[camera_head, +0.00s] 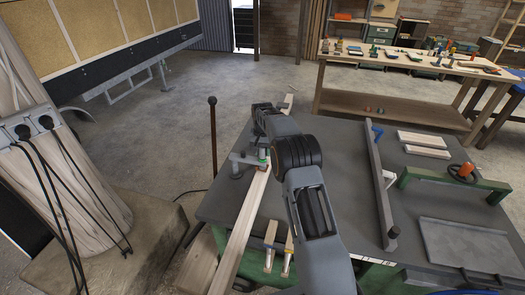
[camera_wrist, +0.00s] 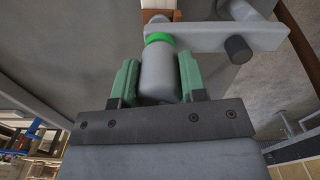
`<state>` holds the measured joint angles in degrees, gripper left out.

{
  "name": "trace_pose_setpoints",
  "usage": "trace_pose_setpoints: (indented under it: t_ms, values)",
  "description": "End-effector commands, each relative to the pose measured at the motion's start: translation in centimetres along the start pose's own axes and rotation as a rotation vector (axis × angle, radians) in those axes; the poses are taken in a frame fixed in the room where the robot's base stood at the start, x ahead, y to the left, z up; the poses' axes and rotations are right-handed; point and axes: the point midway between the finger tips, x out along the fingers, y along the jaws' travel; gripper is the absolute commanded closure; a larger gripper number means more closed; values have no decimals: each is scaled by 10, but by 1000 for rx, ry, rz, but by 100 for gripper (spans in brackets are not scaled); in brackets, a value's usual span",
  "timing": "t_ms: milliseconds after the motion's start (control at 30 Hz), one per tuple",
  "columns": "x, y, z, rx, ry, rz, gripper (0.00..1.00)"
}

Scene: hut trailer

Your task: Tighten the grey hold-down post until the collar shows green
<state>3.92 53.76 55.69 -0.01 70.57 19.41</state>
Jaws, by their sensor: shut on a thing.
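The grey hold-down post (camera_wrist: 159,76) stands between the two green fingers of my gripper (camera_wrist: 158,84) in the wrist view. The fingers are shut on it, one on each side. A bright green collar (camera_wrist: 158,38) shows at the end of the post by the clamp's grey arm (camera_wrist: 220,38). The post's upper part is hidden there by my gripper.
The dark bench top (camera_head: 345,205) carries a long grey bar (camera_head: 372,180), a green frame (camera_head: 415,180), and a grey plate (camera_head: 465,245) on the right. Loose pale boards (camera_head: 421,139) lie behind. A tall dark rod (camera_head: 213,140) stands left of the bench. Floor is open behind it.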

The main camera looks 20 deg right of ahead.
Motion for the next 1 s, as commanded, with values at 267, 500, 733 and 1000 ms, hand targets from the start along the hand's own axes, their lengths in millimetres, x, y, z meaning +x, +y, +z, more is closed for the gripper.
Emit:
trace_pose_setpoints:
  t_ms: [267, 500, 733, 1000]
  values:
    - [0, -1, 0, 123, 1, -1, 85]
    - [0, -1, 0, 167, 1, -1, 85]
    - [0, -1, 0, 174, 1, -1, 85]
    - [0, -1, 0, 173, 1, -1, 55]
